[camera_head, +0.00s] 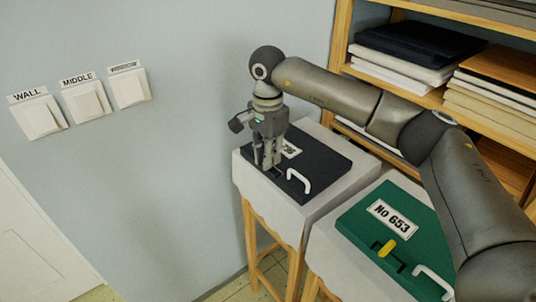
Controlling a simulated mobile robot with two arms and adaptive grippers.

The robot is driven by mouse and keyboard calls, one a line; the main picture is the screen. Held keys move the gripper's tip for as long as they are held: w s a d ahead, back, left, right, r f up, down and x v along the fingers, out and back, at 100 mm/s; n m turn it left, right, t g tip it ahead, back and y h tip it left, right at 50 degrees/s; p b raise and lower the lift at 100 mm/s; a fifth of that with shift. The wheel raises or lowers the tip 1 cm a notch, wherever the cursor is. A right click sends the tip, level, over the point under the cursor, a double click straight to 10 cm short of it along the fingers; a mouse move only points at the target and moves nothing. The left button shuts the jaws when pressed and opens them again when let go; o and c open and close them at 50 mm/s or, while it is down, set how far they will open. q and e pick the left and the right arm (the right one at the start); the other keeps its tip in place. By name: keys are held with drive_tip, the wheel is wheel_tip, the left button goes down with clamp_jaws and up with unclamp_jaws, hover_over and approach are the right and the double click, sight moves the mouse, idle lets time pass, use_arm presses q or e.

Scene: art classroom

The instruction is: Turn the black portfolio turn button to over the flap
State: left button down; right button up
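The black portfolio (322,157) lies flat on a cloth-covered stand against the wall. It has a white handle (299,181) near its front edge and a white label (291,149), partly hidden behind my gripper. My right gripper (268,166) points down at the portfolio's front left part, with its fingertips at or just above the surface. The black portfolio's turn button is hidden at the fingertips or too dark to make out. Whether the fingers are closed on it cannot be told. My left gripper is not in view.
A green portfolio (414,226) marked "No 653" with a yellow turn button (387,248) and a white handle (434,280) lies on a neighbouring stand at the right. Wall switches (84,100) are at the left. A wooden shelf (342,40) with stacked boards stands behind.

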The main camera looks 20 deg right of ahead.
drive_tip(key=shift+o, duration=0.5)
drive_tip(key=shift+r, duration=0.15)
wheel_tip(320, 180, up, 12)
drive_tip(key=shift+f, duration=0.2)
